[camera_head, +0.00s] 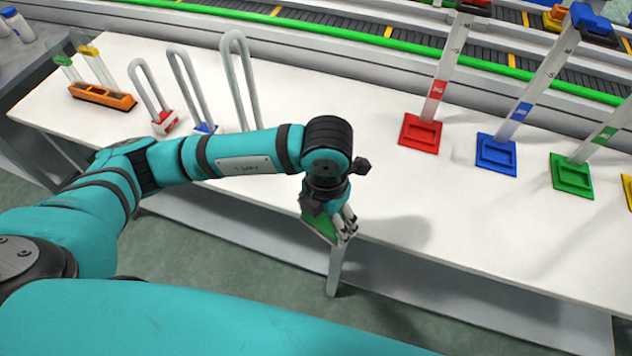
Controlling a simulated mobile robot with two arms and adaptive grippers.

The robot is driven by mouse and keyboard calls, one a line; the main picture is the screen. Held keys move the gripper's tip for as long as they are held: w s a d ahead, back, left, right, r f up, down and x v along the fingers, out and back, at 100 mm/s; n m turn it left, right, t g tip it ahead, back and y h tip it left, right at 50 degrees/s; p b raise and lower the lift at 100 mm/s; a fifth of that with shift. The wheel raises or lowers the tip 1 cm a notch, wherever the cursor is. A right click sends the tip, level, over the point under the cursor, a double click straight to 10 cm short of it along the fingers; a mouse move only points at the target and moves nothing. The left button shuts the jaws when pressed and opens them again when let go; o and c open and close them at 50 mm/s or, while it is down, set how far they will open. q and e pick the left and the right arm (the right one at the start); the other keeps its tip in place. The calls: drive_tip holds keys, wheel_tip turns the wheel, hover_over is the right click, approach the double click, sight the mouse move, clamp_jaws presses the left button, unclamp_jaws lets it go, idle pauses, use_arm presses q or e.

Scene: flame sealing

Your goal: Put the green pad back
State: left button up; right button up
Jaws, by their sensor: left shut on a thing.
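My left gripper (346,232) points down at the front edge of the white table. A flat green pad (318,228) shows just beside and under its fingers, partly hidden by the gripper. The gripper is shut on the green pad, which is tilted at the table's edge. I cannot tell whether the pad touches the table. A green square base (572,177) with a clear upright tube stands at the right. My right gripper is not in view.
On the white table (300,75), a red base (420,134) and a blue base (496,154) carry upright tubes. U-shaped tubes (234,75) and an orange rack (102,97) stand at the left. A green-railed conveyor (390,43) runs behind. The middle table is clear.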

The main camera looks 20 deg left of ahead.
use_arm(q)
drive_tip(key=shift+s+d+f+n, duration=0.15)
drive_tip(key=shift+d+f+n, duration=0.35)
drive_tip(key=shift+n, duration=0.5)
drive_tip(key=shift+d+f+n, duration=0.15)
drive_tip(key=shift+f+n, duration=0.05)
drive_tip(key=shift+n, duration=0.4)
drive_tip(key=shift+f+n, duration=0.1)
drive_tip(key=shift+n, duration=0.3)
drive_tip(key=w+a+p, duration=0.1)
drive_tip(key=w+a, duration=0.1)
drive_tip(key=w, duration=0.2)
drive_tip(key=w+a+f+p, duration=0.1)
drive_tip(key=w+a, duration=0.2)
drive_tip(key=w, duration=0.2)
drive_tip(key=w+a+p, duration=0.1)
drive_tip(key=w+a, duration=0.1)
drive_tip(key=w, duration=0.2)
drive_tip(key=shift+w+a+f, duration=0.15)
drive_tip(key=shift+w+f, duration=0.05)
drive_tip(key=shift+w, duration=0.1)
drive_tip(key=shift+w+a+f+p, duration=0.15)
drive_tip(key=shift+f+p, duration=0.15)
drive_tip(key=shift+p, duration=0.2)
wheel_tip(320, 180, down, 2)
drive_tip(key=shift+f+p, duration=0.25)
drive_tip(key=shift+p, duration=0.1)
drive_tip(key=shift+f, duration=0.25)
